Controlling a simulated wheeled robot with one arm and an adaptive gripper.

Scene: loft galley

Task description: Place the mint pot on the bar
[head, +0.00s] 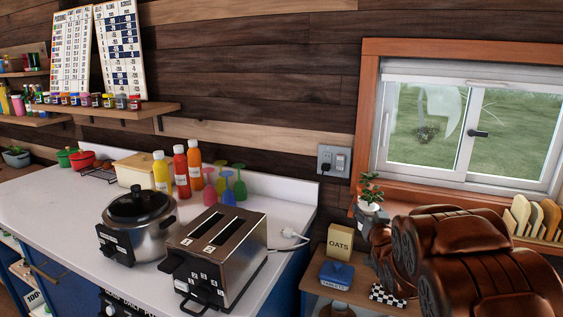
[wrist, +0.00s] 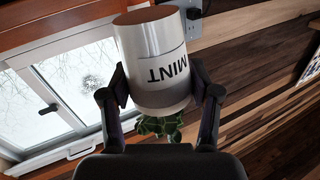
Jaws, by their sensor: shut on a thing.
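The mint pot (head: 369,208) is a pale pot with a green leafy plant, held upright in front of the wall left of the window in the head view. In the wrist view the pot (wrist: 155,62) appears upside down, with the word MINT on its label and leaves below. My gripper (wrist: 161,90) is shut on it, with one dark finger on each side. In the head view my gripper is mostly hidden behind my brown arm. No surface is labelled as the bar, so I cannot tell which one it is.
A white counter (head: 70,215) holds a toaster (head: 215,255), a black-lidded cooker (head: 138,225), bottles and coloured glasses. A lower wooden surface holds an OATS box (head: 340,242) and a blue box (head: 336,274). The window sill has a rack (head: 535,218). The counter's front left is clear.

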